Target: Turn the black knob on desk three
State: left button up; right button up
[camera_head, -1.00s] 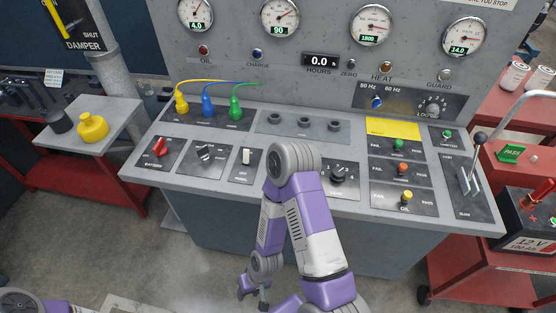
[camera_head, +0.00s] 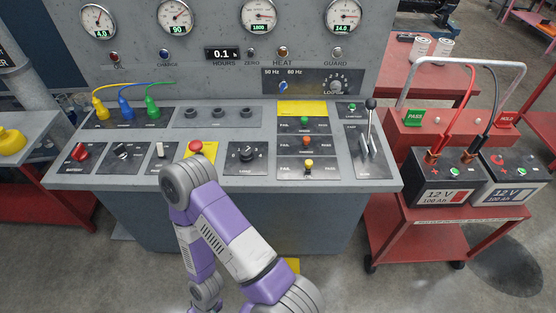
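A grey test desk (camera_head: 320,180) with a sloped control panel stands in front of me. It carries a round black knob (camera_head: 247,154) with marks around it, right of the red push button on a yellow plate. A second black knob with a pale pointer (camera_head: 122,150) is on a plate at the left. No desk number is legible, so I cannot tell which desk this is. My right arm is raised, its elbow just left of the round knob; its forearm hangs down before the desk, touching neither knob. Neither gripper's fingers show.
A red push button (camera_head: 195,147) is partly behind my elbow. A red rotary switch (camera_head: 81,152) is at the left and a lever (camera_head: 370,125) at the right. A red cart (camera_head: 420,235) with two batteries stands at right.

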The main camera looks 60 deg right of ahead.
aim_at(246, 155)
jog(key=k, duration=0.3)
jog(key=z, duration=0.95)
